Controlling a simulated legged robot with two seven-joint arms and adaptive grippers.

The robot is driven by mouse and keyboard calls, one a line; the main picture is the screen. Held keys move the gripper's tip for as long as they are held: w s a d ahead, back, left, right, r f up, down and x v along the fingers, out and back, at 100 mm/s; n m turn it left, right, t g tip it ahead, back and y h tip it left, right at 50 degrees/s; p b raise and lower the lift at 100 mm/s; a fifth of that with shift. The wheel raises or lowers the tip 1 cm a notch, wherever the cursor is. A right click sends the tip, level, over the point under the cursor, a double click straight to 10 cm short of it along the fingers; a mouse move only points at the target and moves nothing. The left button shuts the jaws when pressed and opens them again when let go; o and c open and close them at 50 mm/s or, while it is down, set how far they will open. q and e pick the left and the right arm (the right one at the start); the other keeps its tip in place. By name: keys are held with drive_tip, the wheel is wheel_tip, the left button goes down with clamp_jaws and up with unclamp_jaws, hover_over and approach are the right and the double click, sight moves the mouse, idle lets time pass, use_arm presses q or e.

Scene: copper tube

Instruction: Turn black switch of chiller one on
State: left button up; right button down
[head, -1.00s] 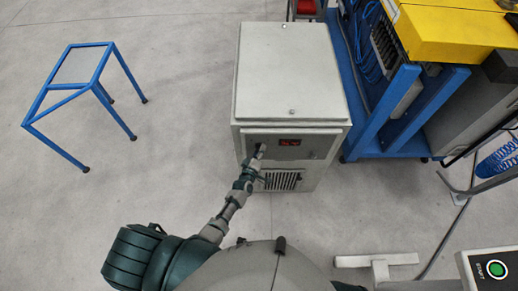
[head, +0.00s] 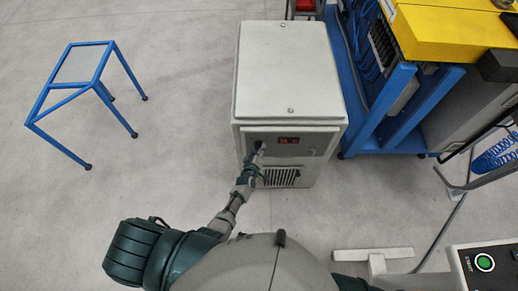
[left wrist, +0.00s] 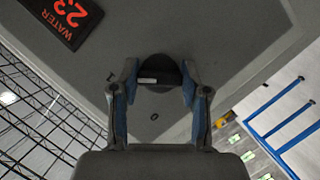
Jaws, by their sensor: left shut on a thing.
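The chiller (head: 290,70) is a light grey box cabinet, with a front panel facing me. A small red display (head: 289,140) is on that panel; in the left wrist view the display (left wrist: 63,16) reads "WATER" and "23". My left gripper (head: 259,152) is at the panel, left of the display. In the left wrist view the round black switch (left wrist: 158,68), with a light mark on it, sits between the fingertips of my left gripper (left wrist: 160,84), which are shut on its sides. The gripper hides the switch in the head view. My right gripper is not in view.
A blue-framed stool (head: 86,80) stands on open floor at the left. A blue bench (head: 388,118) with yellow equipment (head: 440,32) stands close to the chiller's right side. A panel with a green button (head: 484,262) is at the lower right. Floor left of the chiller is clear.

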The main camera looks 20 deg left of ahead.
use_arm(q)
drive_tip(key=o, duration=1)
drive_tip(key=shift+s+d+f, duration=0.15)
drive_tip(key=shift+s+f, duration=0.1)
drive_tip(key=shift+f, duration=0.15)
drive_tip(key=shift+o, duration=0.7)
drive_tip(key=shift+w+r, duration=0.15)
drive_tip(key=shift+w, duration=0.05)
drive_tip(key=v, duration=1.2)
